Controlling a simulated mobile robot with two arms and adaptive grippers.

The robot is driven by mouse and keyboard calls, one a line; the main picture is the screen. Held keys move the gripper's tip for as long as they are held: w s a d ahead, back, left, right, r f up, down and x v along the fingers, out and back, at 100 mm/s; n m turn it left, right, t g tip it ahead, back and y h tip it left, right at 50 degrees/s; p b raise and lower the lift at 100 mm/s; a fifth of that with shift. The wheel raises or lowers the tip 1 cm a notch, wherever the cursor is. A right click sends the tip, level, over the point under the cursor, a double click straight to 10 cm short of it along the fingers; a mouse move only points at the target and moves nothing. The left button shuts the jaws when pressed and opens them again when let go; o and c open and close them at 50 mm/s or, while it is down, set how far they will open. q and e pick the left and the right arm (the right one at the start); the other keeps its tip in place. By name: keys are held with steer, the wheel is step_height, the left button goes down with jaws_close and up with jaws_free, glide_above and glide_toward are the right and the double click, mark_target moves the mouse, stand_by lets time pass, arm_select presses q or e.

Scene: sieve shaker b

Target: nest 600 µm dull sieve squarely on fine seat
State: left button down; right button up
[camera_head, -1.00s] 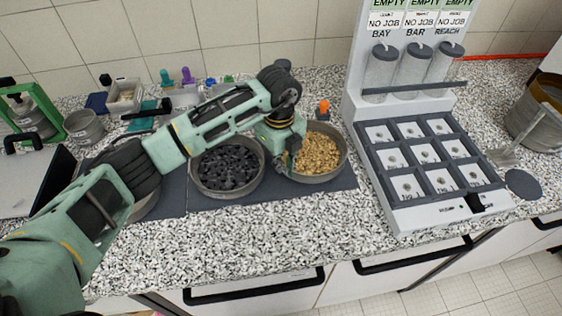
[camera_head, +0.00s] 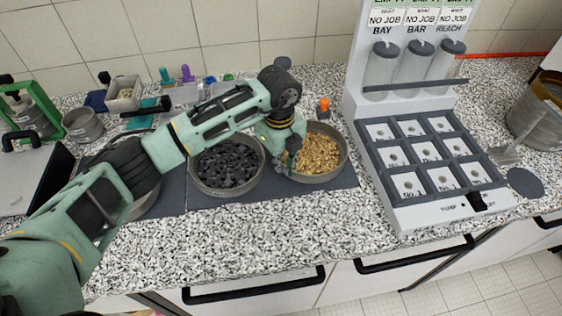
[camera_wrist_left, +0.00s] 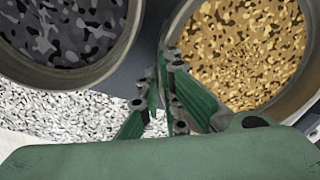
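A round metal sieve (camera_head: 347,160) with golden grains sits on a dark mat, right of a like sieve (camera_head: 194,181) with black grains. A third round rim (camera_head: 148,207) at the left is mostly behind my arm. No 600 µm label or fine seat marking is readable. My left gripper (camera_head: 288,160) is at the left rim of the golden sieve. In the left wrist view its fingers (camera_wrist_left: 168,95) are close together at that rim, beside the gap between the sieves. I cannot tell whether they clamp the rim. My right gripper is not in view.
A white rack (camera_head: 398,218) with a grid of compartments and several clear tubes stands at the right. A small orange-topped item (camera_head: 324,105) is behind the golden sieve. A metal pot (camera_head: 83,127) and small boxes line the back left. The front counter (camera_head: 230,240) is clear.

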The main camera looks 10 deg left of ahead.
arm_select(q)
steer(key=shift+f, duration=0.25)
stand_by(0.4)
steer(key=c, duration=1.9)
jaws_free()
steer(key=shift+o, duration=0.2)
steer(key=shift+r+p, duration=1.95)
steer(key=shift+r, duration=1.6)
steer(key=shift+f, duration=0.1)
